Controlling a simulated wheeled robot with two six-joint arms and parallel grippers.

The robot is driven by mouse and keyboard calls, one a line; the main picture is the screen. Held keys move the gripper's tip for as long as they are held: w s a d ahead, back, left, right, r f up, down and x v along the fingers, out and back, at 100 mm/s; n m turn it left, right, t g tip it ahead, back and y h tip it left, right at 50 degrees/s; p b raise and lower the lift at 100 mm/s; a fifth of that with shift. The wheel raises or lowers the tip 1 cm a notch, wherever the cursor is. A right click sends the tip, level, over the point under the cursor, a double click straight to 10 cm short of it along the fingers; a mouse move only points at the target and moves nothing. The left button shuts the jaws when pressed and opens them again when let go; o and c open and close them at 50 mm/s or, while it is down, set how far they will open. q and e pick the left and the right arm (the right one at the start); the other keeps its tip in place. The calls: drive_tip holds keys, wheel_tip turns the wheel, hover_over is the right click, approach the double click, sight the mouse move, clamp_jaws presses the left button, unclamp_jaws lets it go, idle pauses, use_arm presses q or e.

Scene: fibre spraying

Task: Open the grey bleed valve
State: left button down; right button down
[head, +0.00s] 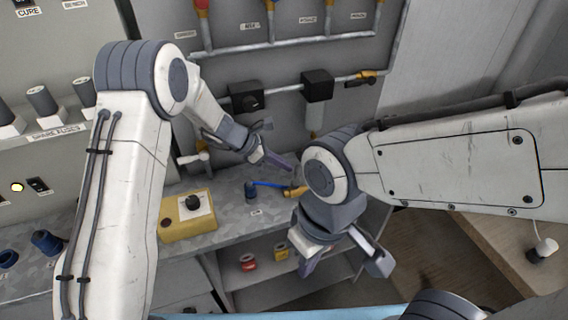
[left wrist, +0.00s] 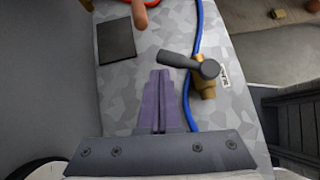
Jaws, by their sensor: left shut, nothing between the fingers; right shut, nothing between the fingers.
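The grey bleed valve shows in the left wrist view as a dark grey lever (left wrist: 190,65) on a brass body (left wrist: 204,88), on the speckled worktop. The lever points left, its free end just past my left fingertips. I cannot tell whether they touch. My left gripper (left wrist: 160,73) is shut and empty, its purple fingers close together. In the head view my left gripper (head: 291,166) is low over the worktop. A brass piece (head: 297,191) shows there beside my right arm; the lever is not clear. My right gripper (head: 308,266) is shut and empty, lower, in front of the shelves.
A blue hose (head: 272,184) runs along the worktop (head: 228,185) beside the valve. A yellow box with a black knob (head: 187,222) stands to the left. Pipes with black blocks (head: 317,86) line the back wall. Red and yellow rolls (head: 248,262) lie on the lower shelf.

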use_arm(q)
drive_tip(key=shift+s+a, duration=0.35)
drive_tip(key=shift+s, duration=0.05)
drive_tip(key=w+a+r+p, duration=0.1)
drive_tip(key=a+r+p, duration=0.5)
drive_tip(key=a+r, duration=0.1)
drive_tip(key=shift+w+p, duration=0.2)
drive_tip(key=shift+p, duration=0.2)
